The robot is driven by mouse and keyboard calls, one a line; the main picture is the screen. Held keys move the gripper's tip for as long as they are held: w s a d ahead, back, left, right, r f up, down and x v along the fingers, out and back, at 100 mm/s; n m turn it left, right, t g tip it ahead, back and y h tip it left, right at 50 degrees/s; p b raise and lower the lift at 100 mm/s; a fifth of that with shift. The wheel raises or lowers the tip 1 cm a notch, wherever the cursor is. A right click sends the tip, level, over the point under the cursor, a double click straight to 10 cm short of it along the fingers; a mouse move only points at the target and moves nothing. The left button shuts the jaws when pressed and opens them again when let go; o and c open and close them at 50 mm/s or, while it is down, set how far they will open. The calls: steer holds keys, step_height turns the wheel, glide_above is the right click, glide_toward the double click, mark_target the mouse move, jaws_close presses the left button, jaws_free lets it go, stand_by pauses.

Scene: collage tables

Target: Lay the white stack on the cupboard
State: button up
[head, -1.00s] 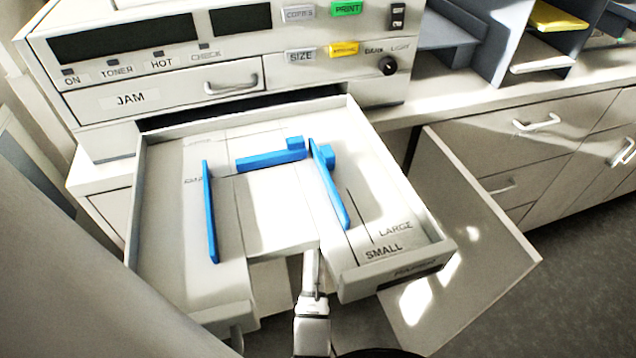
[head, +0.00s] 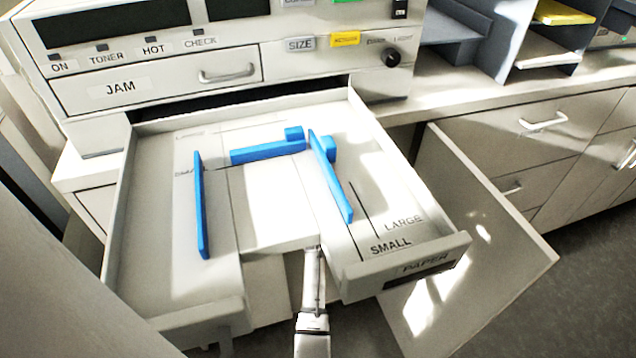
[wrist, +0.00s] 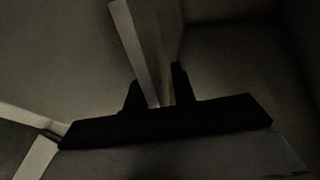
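A white stack (head: 545,55) lies in the grey sorter at the upper right, below a yellow one (head: 560,14). My arm reaches into the front notch of the pulled-out paper tray (head: 205,318); my gripper is hidden there in the head view. In the dark wrist view, the two fingers of my gripper (wrist: 157,72) stand apart. A pale strip (wrist: 132,40) runs down between them, and I cannot tell whether they hold it. The low cupboard (head: 555,160) with drawers stands at the right, with a pale top.
The tray holds blue guides (head: 202,205) around a bright white middle, either paper or bare floor. An open door panel (head: 490,250) juts out right of the tray. The grey sorter (head: 495,45) fills the counter's back; bare counter (head: 450,90) shows before it.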

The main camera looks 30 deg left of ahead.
steer(key=p+v, duration=0.3)
steer(key=v, duration=0.5)
steer(key=shift+p, duration=0.3)
steer(key=shift+r, duration=0.1)
